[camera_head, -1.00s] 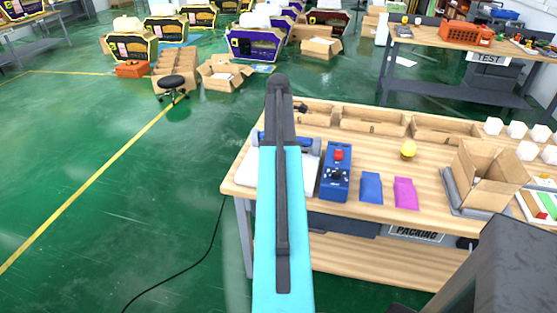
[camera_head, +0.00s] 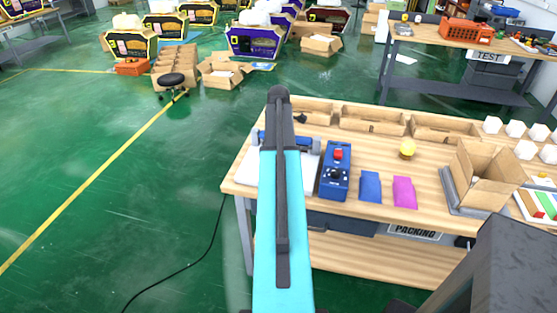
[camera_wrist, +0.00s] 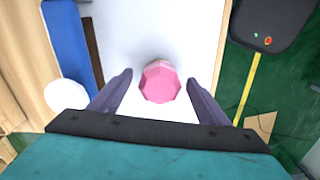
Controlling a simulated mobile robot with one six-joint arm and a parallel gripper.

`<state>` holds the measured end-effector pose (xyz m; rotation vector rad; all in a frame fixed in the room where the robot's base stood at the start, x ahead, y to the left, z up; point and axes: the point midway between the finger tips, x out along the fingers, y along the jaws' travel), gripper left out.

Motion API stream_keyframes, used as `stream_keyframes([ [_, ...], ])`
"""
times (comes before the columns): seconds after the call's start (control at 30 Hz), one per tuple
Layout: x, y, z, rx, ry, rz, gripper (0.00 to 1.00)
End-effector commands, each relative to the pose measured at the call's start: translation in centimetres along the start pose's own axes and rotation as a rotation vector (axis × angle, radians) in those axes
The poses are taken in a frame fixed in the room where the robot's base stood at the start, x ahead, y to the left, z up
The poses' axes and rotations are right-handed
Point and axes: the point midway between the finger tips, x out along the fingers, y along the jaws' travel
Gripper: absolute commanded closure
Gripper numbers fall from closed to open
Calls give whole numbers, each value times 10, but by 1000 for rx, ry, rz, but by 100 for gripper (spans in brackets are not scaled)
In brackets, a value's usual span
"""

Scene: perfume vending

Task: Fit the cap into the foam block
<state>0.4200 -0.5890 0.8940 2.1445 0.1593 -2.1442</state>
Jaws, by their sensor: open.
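A pink faceted cap (camera_wrist: 160,82) shows in the wrist view, over a white surface (camera_wrist: 150,28). My gripper (camera_wrist: 160,77) is open, with one dark finger on each side of the cap in the picture. Gaps show between the cap and both fingers, and I cannot tell the height between them. I cannot make out the foam block for certain; the white surface may be part of it. In the head view my arm hides the gripper and the cap, and a white sheet or pad (camera_head: 309,172) shows beside the arm on the packing table.
A dark box (camera_wrist: 272,20) is at upper right in the wrist view.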

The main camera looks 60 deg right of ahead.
Motion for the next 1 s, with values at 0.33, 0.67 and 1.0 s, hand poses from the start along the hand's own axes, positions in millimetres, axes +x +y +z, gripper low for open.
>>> stream_keyframes([
  [0.33, 0, 0, 0, 0, 0, 0, 74],
  [0.67, -1, 0, 0, -1, 0, 0, 80],
  [1.0, -17, 0, -1, -1, 1, 2, 80],
])
